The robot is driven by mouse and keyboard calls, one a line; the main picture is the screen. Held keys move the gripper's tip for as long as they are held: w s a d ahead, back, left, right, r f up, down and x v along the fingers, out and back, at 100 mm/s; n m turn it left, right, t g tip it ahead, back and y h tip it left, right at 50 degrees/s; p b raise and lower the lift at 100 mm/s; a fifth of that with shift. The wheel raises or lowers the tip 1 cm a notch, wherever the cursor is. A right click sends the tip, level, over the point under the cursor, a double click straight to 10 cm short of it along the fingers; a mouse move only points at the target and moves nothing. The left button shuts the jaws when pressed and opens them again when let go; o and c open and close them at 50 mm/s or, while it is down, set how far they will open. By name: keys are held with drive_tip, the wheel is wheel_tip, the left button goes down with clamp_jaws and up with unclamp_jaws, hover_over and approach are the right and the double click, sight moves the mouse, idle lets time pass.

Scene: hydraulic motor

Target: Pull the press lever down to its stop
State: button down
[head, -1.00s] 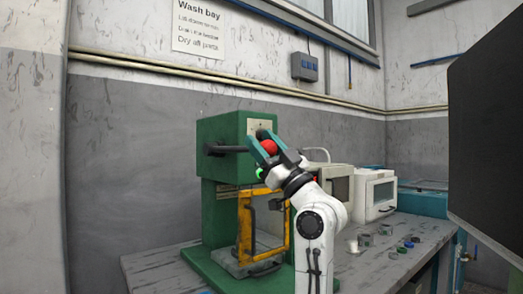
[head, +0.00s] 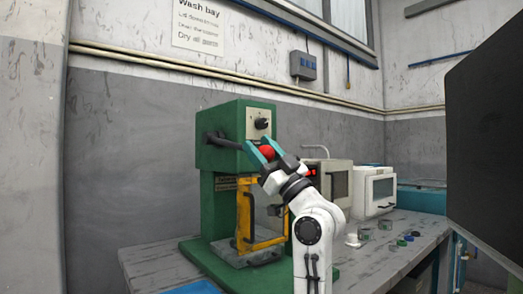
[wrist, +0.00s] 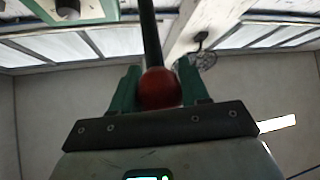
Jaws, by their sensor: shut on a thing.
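The green press (head: 221,140) stands on the bench left of centre in the head view. Its dark press lever (head: 226,143) sticks out from the head of the press and slopes slightly down to the right, ending in a red ball knob (head: 267,153). My gripper (head: 262,152) is shut on the red knob, with a teal finger on each side. In the wrist view the knob (wrist: 159,89) sits between the two green fingers, and the lever rod (wrist: 150,35) runs away from it. The knob is partly hidden by the fingers.
A yellow-framed guard (head: 243,216) is on the press front below the lever. Beige and white machines (head: 375,190) stand behind my arm. Small cups and rings (head: 385,224) lie on the bench (head: 425,222) to the right. A large dark panel (head: 490,150) fills the right edge.

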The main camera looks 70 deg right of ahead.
drive_tip(key=c, duration=0.6)
unclamp_jaws()
drive_tip(key=shift+o, duration=0.2)
drive_tip(key=b+v, duration=0.1)
drive_tip(key=v, duration=0.9)
drive_tip(key=shift+s+f, duration=0.25)
drive_tip(key=shift+f, duration=0.05)
drive_tip(key=shift+a, duration=0.1)
